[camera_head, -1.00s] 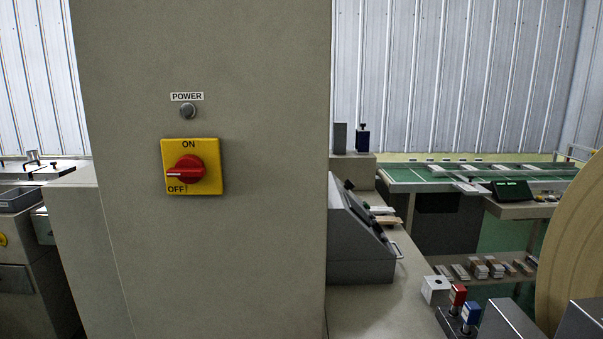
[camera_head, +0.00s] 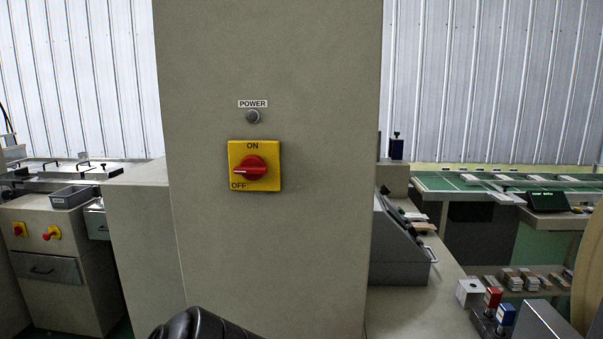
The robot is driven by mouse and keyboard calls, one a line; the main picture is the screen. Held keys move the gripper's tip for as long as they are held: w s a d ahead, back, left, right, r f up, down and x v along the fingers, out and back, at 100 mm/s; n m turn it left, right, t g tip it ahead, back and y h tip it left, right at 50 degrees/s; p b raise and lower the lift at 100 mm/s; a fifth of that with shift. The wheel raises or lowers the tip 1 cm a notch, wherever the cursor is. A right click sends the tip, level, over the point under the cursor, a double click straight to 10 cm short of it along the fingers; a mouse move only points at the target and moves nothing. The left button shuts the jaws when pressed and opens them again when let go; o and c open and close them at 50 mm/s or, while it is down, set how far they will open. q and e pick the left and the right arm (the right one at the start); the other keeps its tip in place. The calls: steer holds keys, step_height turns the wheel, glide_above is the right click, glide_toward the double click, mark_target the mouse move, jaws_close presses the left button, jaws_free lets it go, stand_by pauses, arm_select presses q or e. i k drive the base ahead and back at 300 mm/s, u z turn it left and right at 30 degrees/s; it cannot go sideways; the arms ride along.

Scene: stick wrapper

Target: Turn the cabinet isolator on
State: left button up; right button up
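The cabinet isolator is a red rotary knob (camera_head: 250,168) on a yellow plate (camera_head: 268,184) on the front of the tall grey-beige cabinet (camera_head: 300,60). The plate reads ON at the top and OFF at the lower left. The knob's white mark lies horizontal and points left, by OFF. A grey, unlit round lamp (camera_head: 252,117) sits above it under a POWER label (camera_head: 253,104). A dark rounded part of my arm shows at the bottom edge, below the isolator and apart from it. Neither gripper's fingers can be seen.
A low cabinet (camera_head: 60,265) with a red knob and a red button on yellow stands at the left. A sloped grey console (camera_head: 398,245) is right of the tall cabinet. Red (camera_head: 493,297) and blue (camera_head: 506,314) parts stand at lower right. Air before the isolator is clear.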

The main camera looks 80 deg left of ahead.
mark_target(253, 167)
steer(key=k, duration=0.9)
steer(key=u, duration=0.4)
